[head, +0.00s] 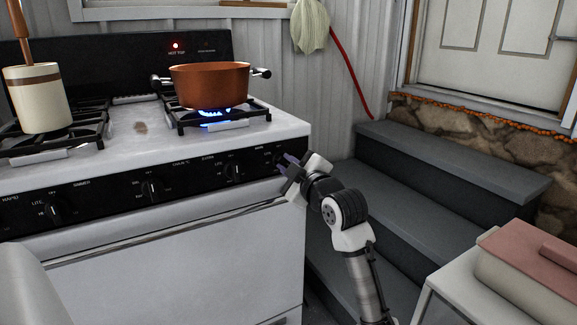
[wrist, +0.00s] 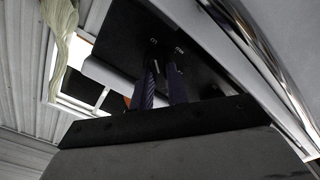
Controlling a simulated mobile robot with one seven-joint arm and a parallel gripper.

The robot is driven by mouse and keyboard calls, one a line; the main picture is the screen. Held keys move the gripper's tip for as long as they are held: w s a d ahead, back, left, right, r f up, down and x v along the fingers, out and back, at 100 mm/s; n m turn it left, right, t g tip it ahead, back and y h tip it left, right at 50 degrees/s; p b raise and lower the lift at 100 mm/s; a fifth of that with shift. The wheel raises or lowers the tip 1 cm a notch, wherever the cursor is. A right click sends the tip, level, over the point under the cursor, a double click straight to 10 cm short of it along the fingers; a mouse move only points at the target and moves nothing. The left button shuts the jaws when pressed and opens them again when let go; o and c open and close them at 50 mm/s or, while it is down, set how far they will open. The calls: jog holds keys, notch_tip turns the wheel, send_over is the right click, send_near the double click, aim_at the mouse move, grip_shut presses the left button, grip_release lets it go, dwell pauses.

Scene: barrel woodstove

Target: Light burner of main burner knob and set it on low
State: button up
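The white stove (head: 190,245) has a black front panel with several dark knobs. My gripper (head: 284,163) is at the panel's right end, where the main burner knob seems to be; the fingers and wrist hide that spot. In the wrist view, the two dark ribbed fingers (wrist: 162,72) stand apart, pointing at the black panel (wrist: 190,75). I see no knob clearly between them, and contact cannot be told. A blue flame (head: 211,113) burns under the orange pot (head: 208,85) on the right-hand grate. The flame's set level cannot be read from the knob.
Another knob (head: 233,172) sits just left of my gripper. A white crock (head: 37,97) stands on the left grate. Grey steps (head: 450,160) rise to the right of the stove. A pink-lidded box (head: 530,265) is at the lower right.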

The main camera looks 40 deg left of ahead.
jog(key=o, duration=0.3)
jog(key=shift+o, duration=0.2)
jog(key=v, duration=1.4)
jog(key=shift+a, duration=0.1)
